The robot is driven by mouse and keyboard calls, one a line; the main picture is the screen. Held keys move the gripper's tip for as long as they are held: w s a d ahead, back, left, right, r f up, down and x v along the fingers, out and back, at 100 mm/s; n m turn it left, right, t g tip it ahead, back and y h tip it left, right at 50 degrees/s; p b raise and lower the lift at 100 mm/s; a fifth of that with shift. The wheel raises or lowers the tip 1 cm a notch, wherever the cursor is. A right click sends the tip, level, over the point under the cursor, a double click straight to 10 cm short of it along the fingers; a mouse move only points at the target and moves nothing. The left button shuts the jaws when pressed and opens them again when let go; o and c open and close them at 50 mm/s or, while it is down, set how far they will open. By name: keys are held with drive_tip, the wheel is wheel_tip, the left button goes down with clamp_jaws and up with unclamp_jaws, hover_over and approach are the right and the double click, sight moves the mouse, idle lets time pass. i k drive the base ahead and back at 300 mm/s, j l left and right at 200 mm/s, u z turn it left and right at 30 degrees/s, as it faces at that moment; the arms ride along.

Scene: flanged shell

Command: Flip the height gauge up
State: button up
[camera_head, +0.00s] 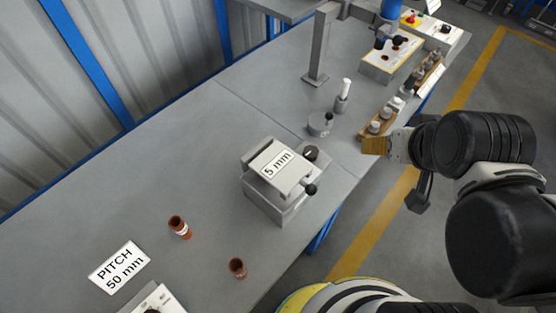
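No part here is plainly marked as the height gauge. A grey block (272,207) with a tilted plate (283,166) reading "5 mm" stands on the bench near the middle; the plate lies over its top. A grey upright post (319,50) on a flat foot stands further back. My gripper (386,146) is right of the block, clear of it, at the bench's right edge. A tan piece shows at its tip; I cannot tell its opening.
Two brown cups (179,228) (237,268) and a "PITCH 50 mm" sign (119,267) are at front left. A round grey part (319,124) and a white-topped pin (342,96) stand behind the block. A wooden rack (376,127) with knobs lines the right edge.

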sight(283, 168)
drive_tip(key=k+j, duration=0.75)
drive_tip(key=k+j+z, duration=0.05)
drive_tip(key=k, duration=0.05)
